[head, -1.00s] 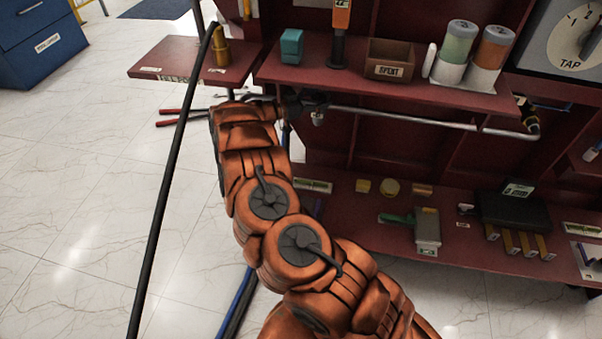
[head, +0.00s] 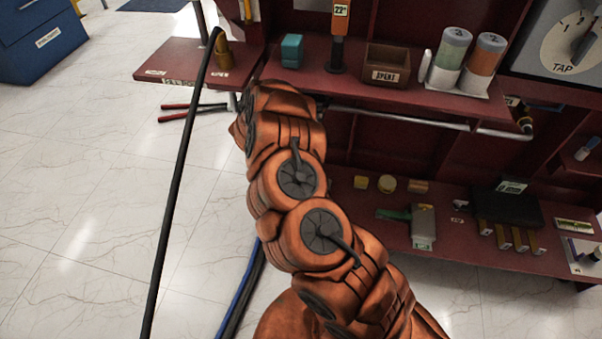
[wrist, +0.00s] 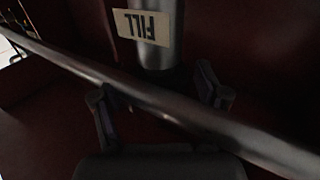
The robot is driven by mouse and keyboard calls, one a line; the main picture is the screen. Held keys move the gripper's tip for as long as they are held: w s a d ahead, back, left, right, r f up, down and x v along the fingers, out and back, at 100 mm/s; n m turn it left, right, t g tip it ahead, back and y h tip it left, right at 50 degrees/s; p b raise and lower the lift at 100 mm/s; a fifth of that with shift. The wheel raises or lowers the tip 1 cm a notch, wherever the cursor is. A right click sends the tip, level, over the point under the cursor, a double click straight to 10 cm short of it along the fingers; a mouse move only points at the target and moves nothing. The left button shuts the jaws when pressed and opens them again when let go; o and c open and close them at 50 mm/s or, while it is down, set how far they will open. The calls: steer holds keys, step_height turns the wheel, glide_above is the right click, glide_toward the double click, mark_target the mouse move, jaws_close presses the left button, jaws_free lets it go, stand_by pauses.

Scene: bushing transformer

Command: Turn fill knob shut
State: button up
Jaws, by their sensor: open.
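In the wrist view a grey metal cylinder (wrist: 158,55) carries an upside-down label (wrist: 142,27) reading FILL. A metal pipe (wrist: 65,62) runs diagonally across that view, past the cylinder's lower end. My gripper (wrist: 160,92) is open, its two dark fingers apart on either side of the picture's middle. The pipe crosses the space between or beyond the fingers; I cannot tell whether they touch it. No separate fill knob can be made out in the dark picture. In the head view the pipe (head: 400,118) runs under the upper shelf, and my arm hides the gripper and the fill fitting.
The red upper shelf (head: 335,84) holds a teal box (head: 291,51), a wooden bin (head: 387,68) and two canisters. A lower shelf (head: 345,213) holds small parts and tools. Open tiled floor lies left.

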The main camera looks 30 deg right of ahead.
steer(key=shift+n+t+y, duration=0.3)
steer(key=shift+n+t, duration=0.2)
steer(key=shift+t, duration=0.3)
steer(key=shift+n+t+y, duration=0.4)
steer(key=shift+n+t, duration=0.2)
steer(key=shift+t, duration=0.2)
steer(key=shift+f+n+t+y, duration=0.1)
steer(key=shift+n+t+y, duration=1)
steer(key=shift+t, duration=0.5)
steer(key=shift+b, duration=0.35)
steer(key=shift+d+n+t+y+b, duration=0.1)
steer(key=shift+n+t+y+b, duration=0.7)
steer(key=shift+n+t+y, duration=0.25)
steer(key=shift+n+t+y, duration=0.25)
steer(key=shift+n+t+y+b, duration=0.5)
steer(key=shift+n+y+b, duration=0.1)
steer(key=shift+y+b, duration=0.1)
steer(key=shift+n+t+y+b, duration=0.55)
steer(key=shift+n+y, duration=0.25)
steer(key=shift+y, duration=0.3)
steer(key=shift+n+t+y, duration=0.35)
steer(key=shift+n+y, duration=0.05)
steer(key=shift+y, duration=0.2)
